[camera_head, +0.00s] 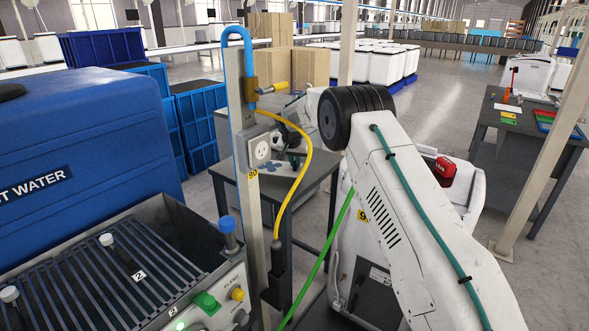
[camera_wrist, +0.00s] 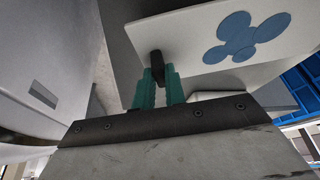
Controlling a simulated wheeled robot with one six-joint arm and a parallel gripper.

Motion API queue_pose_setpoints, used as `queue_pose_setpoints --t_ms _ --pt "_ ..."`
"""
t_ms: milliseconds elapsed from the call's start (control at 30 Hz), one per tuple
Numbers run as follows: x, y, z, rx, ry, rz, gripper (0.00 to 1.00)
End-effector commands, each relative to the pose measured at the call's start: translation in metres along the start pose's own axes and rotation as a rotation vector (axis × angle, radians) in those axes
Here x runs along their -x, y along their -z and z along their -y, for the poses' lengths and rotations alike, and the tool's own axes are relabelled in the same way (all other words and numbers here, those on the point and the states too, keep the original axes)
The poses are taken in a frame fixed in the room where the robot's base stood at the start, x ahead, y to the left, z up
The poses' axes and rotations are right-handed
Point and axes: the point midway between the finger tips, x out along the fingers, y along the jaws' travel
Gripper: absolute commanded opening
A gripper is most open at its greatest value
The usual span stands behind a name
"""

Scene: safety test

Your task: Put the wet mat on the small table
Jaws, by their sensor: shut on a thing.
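My gripper (camera_wrist: 159,88) has green fingers shut on a small black tab (camera_wrist: 157,60). The tab sits at the edge of a pale flat mat with a blue puddle-shaped mark (camera_wrist: 238,38), which looks like the wet mat. In the head view my gripper (camera_head: 291,152) is small and partly hidden behind the post and my arm. It is over or beside the dark small table (camera_head: 230,165). I cannot tell whether the mat touches the tabletop.
A post with a white socket (camera_head: 260,149), a blue pipe and a yellow cable stands close in front of the table. A blue water tank (camera_head: 85,130) and a slatted machine (camera_head: 110,265) fill the left. A workbench (camera_head: 515,125) stands at the right.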

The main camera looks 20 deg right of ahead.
Motion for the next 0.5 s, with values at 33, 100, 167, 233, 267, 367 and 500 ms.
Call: queue_pose_setpoints --t_ms 33,100,167,233,267,367,500 --pt "-0.001 0.004 0.000 -0.002 0.001 -0.002 0.00" --pt "-0.003 0.005 0.001 -0.002 0.000 0.000 0.00" --pt "-0.004 0.007 0.002 -0.001 0.000 0.000 0.00" --pt "-0.010 0.006 0.003 0.000 -0.001 0.002 0.00" --pt "-0.014 0.004 0.003 0.000 -0.001 0.002 0.00" --pt "-0.029 -0.002 0.002 0.000 -0.001 0.002 0.00" --pt "-0.036 -0.005 0.003 0.000 0.001 -0.001 0.00"
